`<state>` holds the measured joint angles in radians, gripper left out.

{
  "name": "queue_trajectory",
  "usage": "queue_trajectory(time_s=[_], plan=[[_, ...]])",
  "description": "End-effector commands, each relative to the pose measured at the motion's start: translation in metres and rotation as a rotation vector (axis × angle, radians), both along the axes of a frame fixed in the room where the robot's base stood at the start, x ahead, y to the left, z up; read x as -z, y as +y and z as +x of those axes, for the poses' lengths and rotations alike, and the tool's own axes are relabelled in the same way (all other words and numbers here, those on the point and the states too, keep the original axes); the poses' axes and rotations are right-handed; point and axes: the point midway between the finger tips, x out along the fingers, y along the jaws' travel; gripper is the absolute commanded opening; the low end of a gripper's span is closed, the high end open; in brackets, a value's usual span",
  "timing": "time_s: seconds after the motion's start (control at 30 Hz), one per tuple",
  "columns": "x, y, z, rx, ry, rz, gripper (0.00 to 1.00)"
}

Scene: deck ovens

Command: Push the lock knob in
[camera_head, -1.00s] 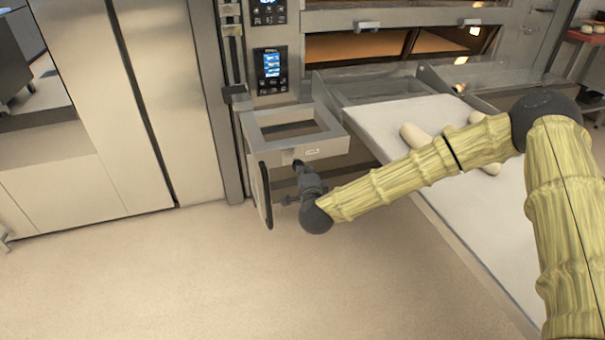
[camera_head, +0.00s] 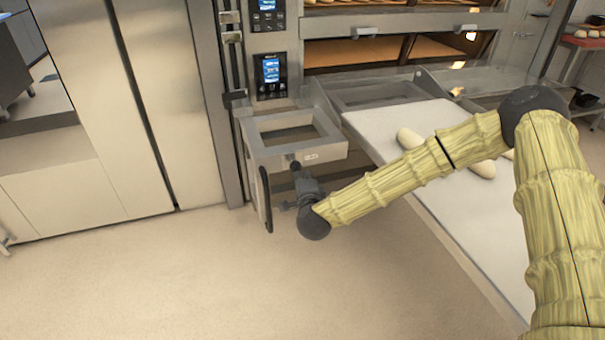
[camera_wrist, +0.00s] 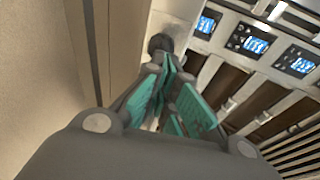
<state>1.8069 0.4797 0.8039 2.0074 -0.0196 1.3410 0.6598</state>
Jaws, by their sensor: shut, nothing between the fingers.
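The lock knob (camera_head: 294,166) is a small dark knob on the front of a grey metal frame (camera_head: 318,155) beside the oven loader. In the wrist view the round dark knob (camera_wrist: 160,42) lies just past my fingertips. My gripper (camera_head: 298,173) is shut with nothing held, and it points at the knob from the front. Its teal finger pads (camera_wrist: 165,68) are close together in the wrist view. The fingertips are at or very near the knob; I cannot tell whether they touch it. My gripper partly hides the knob in the head view.
A long black handle (camera_head: 265,200) stands just left of my gripper. To the right, the white loader belt (camera_head: 440,200) carries several pale dough pieces (camera_head: 410,139) under my arm. Oven control panels (camera_head: 270,75) are behind. The floor (camera_head: 200,280) in front is clear.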

Motion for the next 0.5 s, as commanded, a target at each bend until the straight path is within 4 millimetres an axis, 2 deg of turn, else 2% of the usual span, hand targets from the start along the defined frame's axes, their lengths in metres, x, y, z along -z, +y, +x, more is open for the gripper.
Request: queue_trajectory(time_s=[0.3, 0.5], plan=[[-0.012, 0.003, -0.059, -0.009, 0.003, 0.000, 0.00], [-0.017, 0.001, -0.087, -0.008, 0.003, -0.001, 0.00]])
